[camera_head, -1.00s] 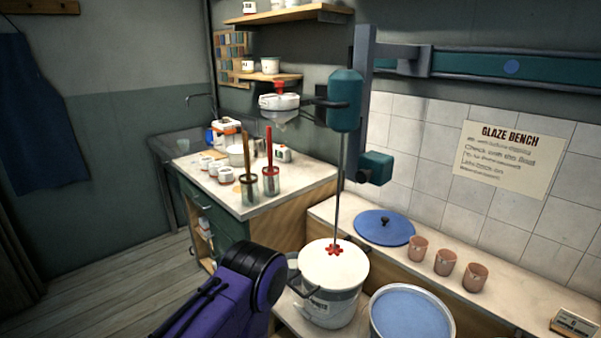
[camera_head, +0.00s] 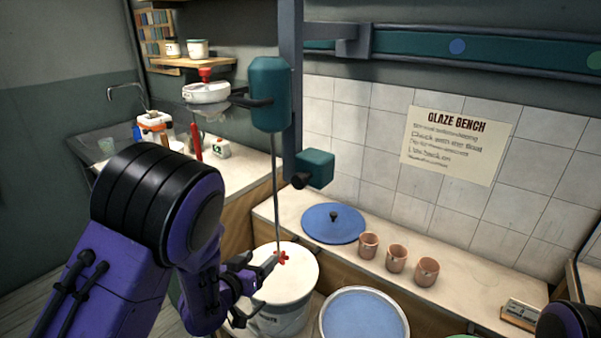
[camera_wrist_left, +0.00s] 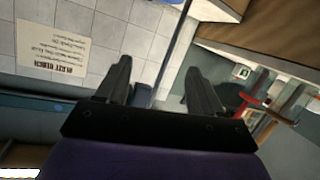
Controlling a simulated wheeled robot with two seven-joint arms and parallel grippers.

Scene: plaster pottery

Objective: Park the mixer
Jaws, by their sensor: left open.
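The mixer has a teal motor body (camera_head: 270,93) on a dark upright post, with a teal box (camera_head: 315,168) lower down. Its thin grey shaft (camera_head: 277,190) hangs to a red impeller (camera_head: 281,257) at the white top of a bucket (camera_head: 272,318). My left gripper (camera_head: 268,264) is beside the shaft's lower end, just left of the impeller. In the left wrist view its two fingers (camera_wrist_left: 160,85) are apart, and the shaft (camera_wrist_left: 176,50) passes through the gap in the picture; I cannot tell whether it lies between them. My right gripper is out of view.
A teal wall rail (camera_head: 400,50) carries a blue dot (camera_head: 457,46). A blue lid (camera_head: 333,222) and three clay cups (camera_head: 396,258) stand on the bench behind. A bucket of blue glaze (camera_head: 363,316) is right of the white-topped one. A funnel (camera_head: 205,92) hangs left of the motor.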

